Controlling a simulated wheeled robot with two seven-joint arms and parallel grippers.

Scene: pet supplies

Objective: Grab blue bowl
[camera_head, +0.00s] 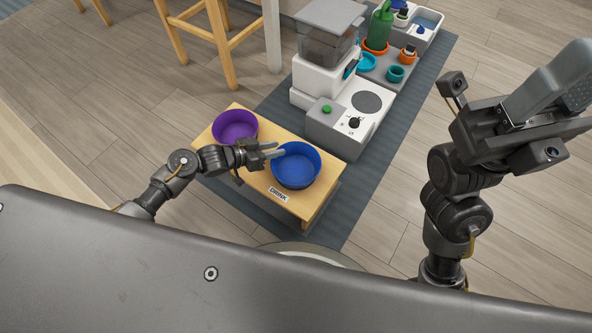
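The blue bowl (297,167) sits upright on the right part of a small wooden stand (233,169) with a "DRINK" label on its front. My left gripper (275,150) is at the bowl's left rim, with its fingers pointing right. The fingers look parted, and one reaches over the rim; I cannot tell whether they touch it. A purple bowl (235,126) sits on the left part of the same stand, behind my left wrist. My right gripper (556,85) is raised high at the right, far from the bowls; its fingertips are partly cut off or unclear.
A white feeder (322,76) and a white-grey unit with a knob (349,120) stand just behind the stand. Green and teal items sit farther back. A wooden stool (222,45) stands at the back left. The floor to the right is clear.

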